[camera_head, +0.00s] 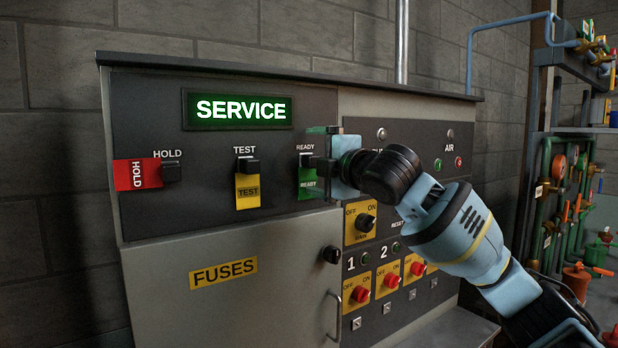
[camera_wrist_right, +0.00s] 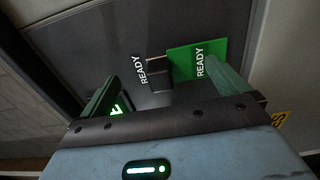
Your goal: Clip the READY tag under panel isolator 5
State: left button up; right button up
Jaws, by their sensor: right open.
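The green READY tag (camera_head: 310,176) hangs from a dark holder (camera_head: 306,160) below the READY label on the upper panel. In the right wrist view the tag (camera_wrist_right: 185,62) lies beside the right-hand finger, which covers part of it. My right gripper (camera_head: 312,160) is open at the holder, its fingers on either side of it. I cannot tell whether a finger touches the tag. Isolators 1 and 2 have red knobs (camera_head: 360,294) on yellow plates, with small square fittings (camera_head: 356,323) below. Isolator 5 cannot be made out; my right arm covers that part of the panel. My left gripper is not in view.
A red HOLD tag (camera_head: 137,174) and a yellow TEST tag (camera_head: 248,190) hang to the left. A SERVICE display (camera_head: 238,109) is above. The FUSES door (camera_head: 225,310) has a handle below. Pipes and valves (camera_head: 570,200) stand at the right.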

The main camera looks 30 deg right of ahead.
jog(key=shift+f, duration=0.1)
jog(key=shift+f, duration=0.8)
dwell(0.3)
jog(key=shift+r, duration=0.2)
jog(key=c, duration=1.2)
jog(key=shift+w+a+f, duration=0.1)
jog(key=shift+w+f, duration=0.05)
jog(key=shift+f, duration=0.05)
jog(key=c, duration=0.7)
grip_shut()
jog(key=shift+s, duration=0.3)
